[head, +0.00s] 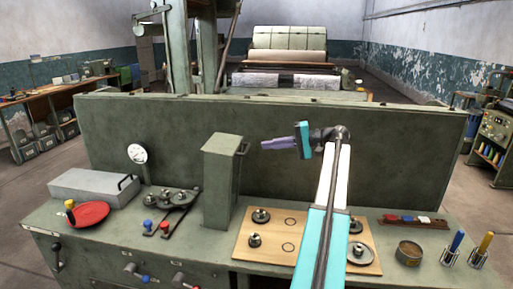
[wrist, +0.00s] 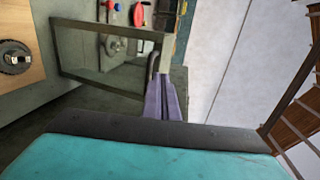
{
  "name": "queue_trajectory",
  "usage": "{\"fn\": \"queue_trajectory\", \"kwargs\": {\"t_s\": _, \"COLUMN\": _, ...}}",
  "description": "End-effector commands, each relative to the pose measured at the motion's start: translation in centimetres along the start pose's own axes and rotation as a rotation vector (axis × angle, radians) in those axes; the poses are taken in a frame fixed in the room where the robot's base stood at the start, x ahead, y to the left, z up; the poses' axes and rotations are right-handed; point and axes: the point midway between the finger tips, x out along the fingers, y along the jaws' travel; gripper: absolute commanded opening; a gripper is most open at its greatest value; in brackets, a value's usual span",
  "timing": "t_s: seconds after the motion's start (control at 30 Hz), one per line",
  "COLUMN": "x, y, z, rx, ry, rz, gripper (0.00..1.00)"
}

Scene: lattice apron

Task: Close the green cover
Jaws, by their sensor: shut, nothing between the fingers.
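The green cover (head: 220,180) stands upright on the bench, left of the wooden board. In the wrist view the cover (wrist: 105,30) shows its hollow side and rim. Its dark handle (head: 242,149) is near the top right edge; the handle also shows in the wrist view (wrist: 152,65). My gripper (head: 263,145) has purple fingers pointing left, a little right of the handle in the head view. In the wrist view the fingers (wrist: 161,82) are shut and empty, overlapping the handle's end; whether they touch it I cannot tell.
The wooden board (head: 275,222) carries several gears and ring marks, partly hidden by my arm. A green back panel (head: 390,130) rises behind. A lever group (head: 172,198) and red disc (head: 90,214) lie left; a round tin (head: 409,253) and tool cups (head: 478,258) stand right.

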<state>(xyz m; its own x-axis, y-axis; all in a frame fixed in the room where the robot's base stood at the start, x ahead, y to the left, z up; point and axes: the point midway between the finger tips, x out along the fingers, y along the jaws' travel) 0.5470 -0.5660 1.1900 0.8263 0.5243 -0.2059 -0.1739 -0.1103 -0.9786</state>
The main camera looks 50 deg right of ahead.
Motion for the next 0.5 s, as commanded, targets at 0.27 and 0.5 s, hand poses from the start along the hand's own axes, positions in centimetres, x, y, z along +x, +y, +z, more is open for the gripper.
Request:
{"fn": "queue_trajectory", "kwargs": {"t_s": 0.27, "x": 2.0, "y": -0.1, "z": 0.0, "rx": 0.001, "ry": 0.003, "rz": 0.001, "gripper": 0.00}}
{"fn": "queue_trajectory", "kwargs": {"t_s": 0.5, "x": 5.3, "y": -0.1, "z": -0.1, "rx": 0.001, "ry": 0.003, "rz": 0.001, "gripper": 0.00}}
